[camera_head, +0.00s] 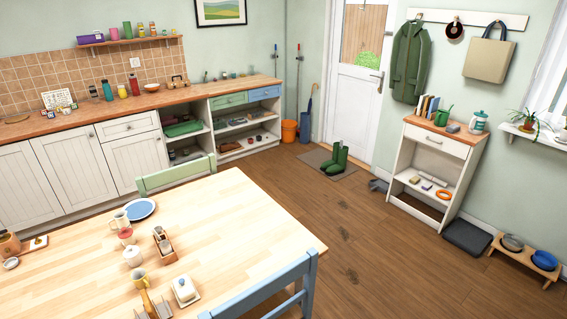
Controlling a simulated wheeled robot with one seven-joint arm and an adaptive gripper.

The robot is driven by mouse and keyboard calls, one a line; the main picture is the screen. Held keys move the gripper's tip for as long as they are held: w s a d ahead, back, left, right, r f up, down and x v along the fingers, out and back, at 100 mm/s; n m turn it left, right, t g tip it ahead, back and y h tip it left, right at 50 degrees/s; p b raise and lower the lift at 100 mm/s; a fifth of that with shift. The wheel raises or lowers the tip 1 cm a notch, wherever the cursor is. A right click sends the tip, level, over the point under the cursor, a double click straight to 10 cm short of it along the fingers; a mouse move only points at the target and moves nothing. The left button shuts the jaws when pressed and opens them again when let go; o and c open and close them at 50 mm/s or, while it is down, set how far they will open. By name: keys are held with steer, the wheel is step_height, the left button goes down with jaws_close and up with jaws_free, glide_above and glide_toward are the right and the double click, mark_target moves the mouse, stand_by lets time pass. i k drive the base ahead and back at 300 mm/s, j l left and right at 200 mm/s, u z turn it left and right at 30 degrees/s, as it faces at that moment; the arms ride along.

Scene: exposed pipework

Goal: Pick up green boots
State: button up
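My gripper and arm do not show in this view.
A wooden table (235,215) with crockery fills the lower left, with a blue chair (280,290) and a green chair (175,175) at it. A white shelf unit (433,150) stands right of the boots. Wooden floor (320,205) between table and mat is mostly clear. An orange bucket (289,131) stands behind left.

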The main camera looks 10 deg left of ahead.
mark_target(334, 157)
steer(key=u, duration=0.15)
steer(key=i+l+z, duration=0.35)
steer(key=i+z, duration=0.35)
steer(key=i, duration=0.15)
steer(key=i+z, duration=0.35)
steer(key=i, duration=0.15)
steer(key=i+u, duration=0.35)
steer(key=i, duration=0.15)
steer(key=i+u, duration=0.35)
steer(key=i, duration=0.15)
steer(key=i+l+u, duration=0.35)
steer(key=i, duration=0.15)
steer(key=i+j+u, duration=0.4)
steer(key=i, duration=0.6)
steer(key=i+l+u, duration=0.15)
steer(key=i+u, duration=0.2)
steer(key=i, duration=0.6)
steer(key=i+z, duration=0.25)
steer(key=i, duration=0.25)
steer(key=i+j+z, duration=0.3)
steer(key=i, duration=0.2)
steer(key=i+j+z, duration=0.25)
steer(key=i, duration=0.25)
steer(key=i+j+z, duration=0.25)
steer(key=i, duration=0.25)
